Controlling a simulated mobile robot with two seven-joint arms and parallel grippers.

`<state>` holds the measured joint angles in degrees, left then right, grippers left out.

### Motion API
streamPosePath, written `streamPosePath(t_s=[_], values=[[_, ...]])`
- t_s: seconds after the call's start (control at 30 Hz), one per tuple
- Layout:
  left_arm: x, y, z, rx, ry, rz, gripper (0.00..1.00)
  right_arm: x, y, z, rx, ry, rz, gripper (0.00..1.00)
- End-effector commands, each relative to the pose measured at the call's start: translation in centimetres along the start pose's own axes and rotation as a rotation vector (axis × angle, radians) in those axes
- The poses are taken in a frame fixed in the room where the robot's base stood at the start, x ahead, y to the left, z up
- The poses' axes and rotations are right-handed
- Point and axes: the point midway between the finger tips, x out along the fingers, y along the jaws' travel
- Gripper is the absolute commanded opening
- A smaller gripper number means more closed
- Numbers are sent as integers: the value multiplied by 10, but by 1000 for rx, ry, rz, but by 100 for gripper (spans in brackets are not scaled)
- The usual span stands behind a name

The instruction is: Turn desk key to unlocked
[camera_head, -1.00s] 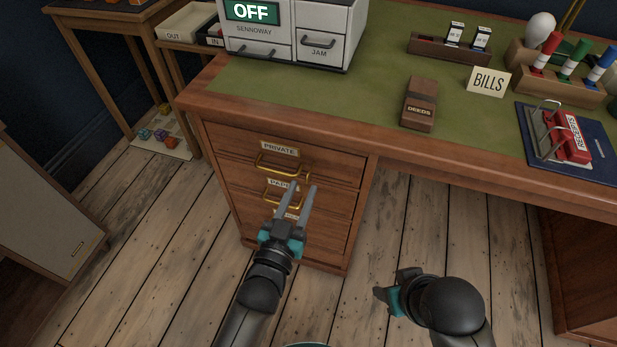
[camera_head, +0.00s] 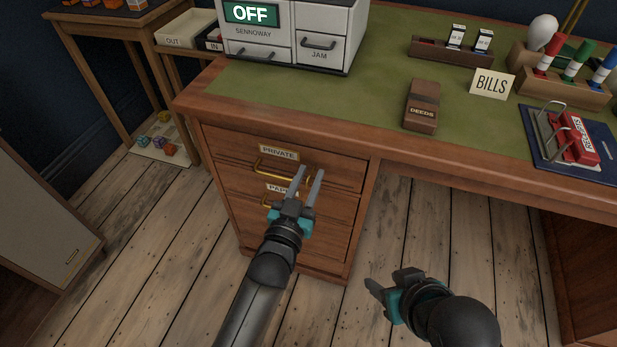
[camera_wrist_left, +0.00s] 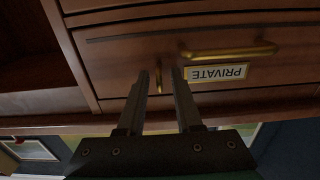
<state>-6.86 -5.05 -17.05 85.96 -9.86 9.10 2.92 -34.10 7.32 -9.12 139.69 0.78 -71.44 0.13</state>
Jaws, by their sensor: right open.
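The desk key is a small brass upright piece in the left wrist view (camera_wrist_left: 159,82), on the front of the drawer labelled PRIVATE (camera_head: 279,153). It shows between the two fingers of my left gripper (camera_head: 309,172), with gaps on both sides. My left gripper is open, and its fingertips (camera_wrist_left: 160,72) point at the drawer front right of the brass handle (camera_head: 268,172). In the head view the fingers mostly hide the key. My right gripper (camera_head: 378,283) is open and empty, low over the floor in front of the desk's knee space.
The PAPER drawer, partly hidden by my left gripper, is below. The overhanging desk top (camera_head: 300,112) carries a DEEDS box (camera_head: 422,103), a BILLS card (camera_head: 491,84) and a white cabinet (camera_head: 325,20). Wooden floor (camera_head: 180,260) is free left of the desk.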

Motion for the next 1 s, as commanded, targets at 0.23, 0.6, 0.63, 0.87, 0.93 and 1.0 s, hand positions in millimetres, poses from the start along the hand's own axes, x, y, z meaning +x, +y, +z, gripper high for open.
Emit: streamPosePath(t_s=[0.23, 0.6, 0.63, 0.87, 0.93, 1.0], values=[[0, 0, 0, 0, 0, 0, 5, 0, 0, 0, 0, 0, 0, 50], [0, 0, 0, 0, 0, 0, 0, 0, 0, 0, -1, 0, 1, 50], [0, 0, 0, 0, 0, 0, 0, 0, 0, 0, -1, 0, 1, 50], [0, 0, 0, -7, 0, 0, 0, -1, 1, 1, -1, -7, 2, 50], [0, 0, 0, -17, -1, 0, 0, -2, 1, 4, -1, -24, 4, 50], [0, 0, 0, -35, -1, 1, 0, -6, 5, 5, 3, -50, 13, 50]])
